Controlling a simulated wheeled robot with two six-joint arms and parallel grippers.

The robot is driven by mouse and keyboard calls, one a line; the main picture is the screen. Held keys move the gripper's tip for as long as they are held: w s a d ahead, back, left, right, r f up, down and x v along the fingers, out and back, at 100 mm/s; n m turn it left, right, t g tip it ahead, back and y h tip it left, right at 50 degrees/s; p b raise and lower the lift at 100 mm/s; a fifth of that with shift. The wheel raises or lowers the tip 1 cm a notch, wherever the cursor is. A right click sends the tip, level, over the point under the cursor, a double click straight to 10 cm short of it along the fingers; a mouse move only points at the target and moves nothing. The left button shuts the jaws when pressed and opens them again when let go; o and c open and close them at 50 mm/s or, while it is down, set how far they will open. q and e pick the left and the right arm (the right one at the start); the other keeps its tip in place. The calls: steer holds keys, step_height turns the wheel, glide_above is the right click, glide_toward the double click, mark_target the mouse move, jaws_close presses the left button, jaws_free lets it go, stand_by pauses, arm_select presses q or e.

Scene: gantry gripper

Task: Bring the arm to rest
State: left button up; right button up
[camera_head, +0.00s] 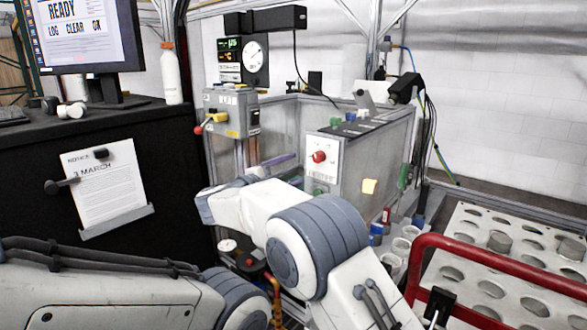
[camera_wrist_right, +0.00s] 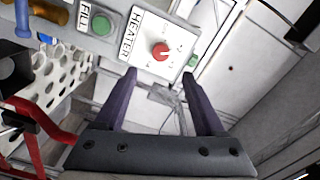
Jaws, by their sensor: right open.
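My right arm (camera_head: 315,240) comes up from the bottom of the head view and bends left, in front of the grey machine. Its gripper is mostly hidden behind the arm there; a purple finger shows past the wrist. In the right wrist view my right gripper (camera_wrist_right: 159,75) is open, with two dark purple fingers apart and nothing between them. My left arm (camera_head: 100,290) lies across the lower left of the head view. Its gripper is not visible.
A grey machine panel with a red knob (camera_head: 319,157) stands beyond the right arm; the HEATER panel (camera_wrist_right: 150,45) shows near the fingertips. A perforated rack (camera_head: 470,235) with a red rail (camera_head: 480,252) is at right. A black counter (camera_head: 150,150) stands left.

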steer(key=shift+s+a, duration=0.35)
steer(key=shift+a, duration=0.05)
